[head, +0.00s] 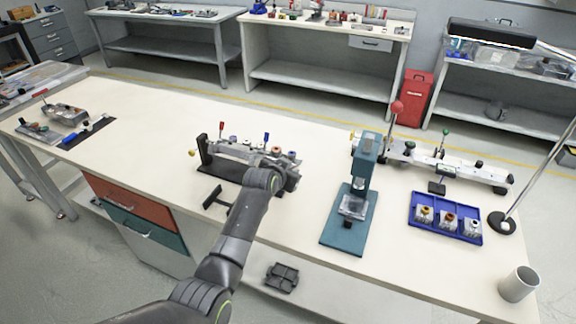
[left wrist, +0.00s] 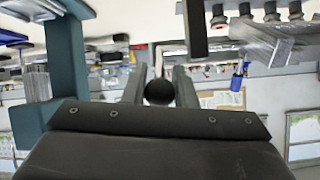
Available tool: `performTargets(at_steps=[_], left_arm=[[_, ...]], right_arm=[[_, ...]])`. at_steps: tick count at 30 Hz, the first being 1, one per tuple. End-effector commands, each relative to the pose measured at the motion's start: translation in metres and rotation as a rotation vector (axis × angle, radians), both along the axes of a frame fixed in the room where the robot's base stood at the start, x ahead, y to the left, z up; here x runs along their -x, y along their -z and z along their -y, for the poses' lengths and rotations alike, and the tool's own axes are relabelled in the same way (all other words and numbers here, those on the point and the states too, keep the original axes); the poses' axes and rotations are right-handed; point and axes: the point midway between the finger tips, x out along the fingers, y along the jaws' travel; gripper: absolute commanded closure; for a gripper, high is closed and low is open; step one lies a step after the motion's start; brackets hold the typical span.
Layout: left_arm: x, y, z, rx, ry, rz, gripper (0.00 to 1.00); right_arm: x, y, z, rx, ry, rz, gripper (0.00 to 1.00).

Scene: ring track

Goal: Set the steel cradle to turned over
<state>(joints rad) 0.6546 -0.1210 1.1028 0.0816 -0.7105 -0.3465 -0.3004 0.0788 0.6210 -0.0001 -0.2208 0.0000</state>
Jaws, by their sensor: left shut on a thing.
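The steel cradle (head: 232,151) is a pale bar on a black stand (head: 203,149), on the near middle of the bench. Its long side looks about level, and several small parts with coloured tops stand along it. A brass knob (head: 191,153) sticks out at its left end. My left gripper (head: 291,176) is at the cradle's right end, which my wrist partly hides. In the left wrist view, a black ball knob (left wrist: 159,92) sits between my two fingers (left wrist: 160,88), which are shut on it. My right gripper is in neither view.
A teal press (head: 365,165) stands just right of my left arm. Beyond it are a blue tray (head: 419,234) with metal parts, a steel rail fixture (head: 470,172), a lamp base (head: 502,223) and a grey cup (head: 518,284). The bench left of the cradle is mostly clear.

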Motion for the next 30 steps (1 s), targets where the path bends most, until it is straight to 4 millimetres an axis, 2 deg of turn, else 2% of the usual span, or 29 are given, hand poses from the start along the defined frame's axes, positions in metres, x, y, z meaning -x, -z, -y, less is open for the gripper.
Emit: performTargets(at_steps=[1, 9, 26, 27, 30], left_arm=[[-0.001, -0.006, 0.0, -0.005, 0.0, -0.011, 1.0], [-0.003, -0.007, 0.001, -0.021, 0.0, -0.062, 1.0], [-0.004, -0.007, 0.001, -0.025, 0.0, -0.073, 1.0], [-0.004, -0.007, 0.001, -0.025, 0.0, -0.073, 0.71], [-0.004, -0.007, 0.001, -0.025, 0.0, -0.073, 0.58]], right_arm=[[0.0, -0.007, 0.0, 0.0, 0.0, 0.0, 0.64], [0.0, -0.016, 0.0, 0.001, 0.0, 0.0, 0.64], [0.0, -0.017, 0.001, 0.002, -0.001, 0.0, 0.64], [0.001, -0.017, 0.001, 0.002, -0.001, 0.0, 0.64], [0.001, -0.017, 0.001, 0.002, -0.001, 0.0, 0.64]])
